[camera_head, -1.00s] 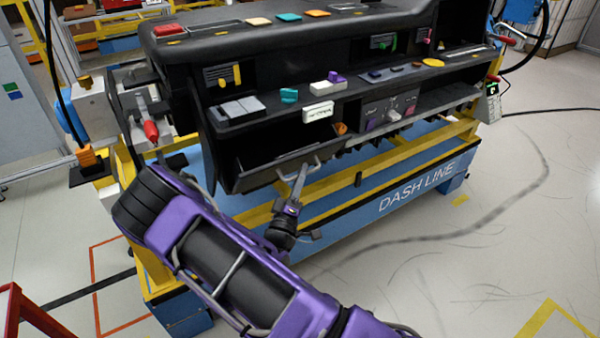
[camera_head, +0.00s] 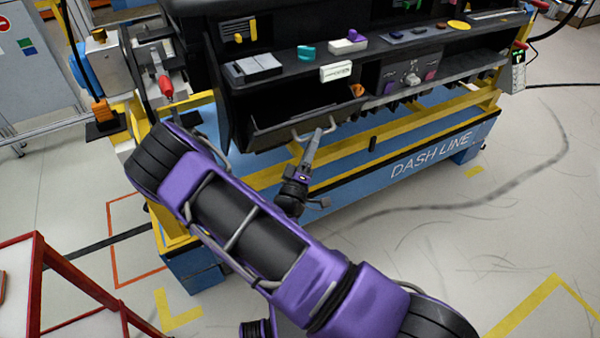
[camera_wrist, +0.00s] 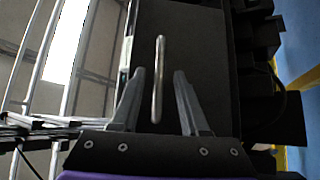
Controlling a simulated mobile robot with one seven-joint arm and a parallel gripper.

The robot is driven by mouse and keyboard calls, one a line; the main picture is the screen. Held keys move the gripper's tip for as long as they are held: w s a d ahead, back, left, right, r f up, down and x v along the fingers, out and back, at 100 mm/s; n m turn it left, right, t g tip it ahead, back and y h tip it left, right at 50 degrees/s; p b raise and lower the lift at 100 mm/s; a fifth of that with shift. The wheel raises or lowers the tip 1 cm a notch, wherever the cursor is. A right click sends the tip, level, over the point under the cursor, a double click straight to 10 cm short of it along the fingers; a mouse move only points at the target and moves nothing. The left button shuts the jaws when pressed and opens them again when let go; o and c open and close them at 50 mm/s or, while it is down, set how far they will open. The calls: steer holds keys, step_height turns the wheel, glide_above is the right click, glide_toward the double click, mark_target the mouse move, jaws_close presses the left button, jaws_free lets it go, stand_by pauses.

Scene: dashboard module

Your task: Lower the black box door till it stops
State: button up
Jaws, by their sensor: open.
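The black box door (camera_head: 272,140) is at the lower left of the dashboard module. It stands tilted outward, with a dark opening behind its top edge. A pale bar handle (camera_head: 300,136) sits on its front. My gripper (camera_head: 329,124) is at the right part of this handle, reaching up from below. In the wrist view the door's dark panel (camera_wrist: 195,45) fills the middle. The handle (camera_wrist: 158,75) runs upright between the two spread fingers of my gripper (camera_wrist: 158,92), with a gap on each side. The fingers are open, and I see no contact with the handle.
A yellow and blue stand (camera_head: 400,170) carries the dashboard. A red-framed cart (camera_head: 38,262) stands at the left. The floor at the right is clear.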

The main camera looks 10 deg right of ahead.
steer(key=v, duration=1.5)
steer(key=shift+s+f, duration=0.15)
steer(key=shift+s, duration=0.15)
steer(key=shift+a, duration=0.15)
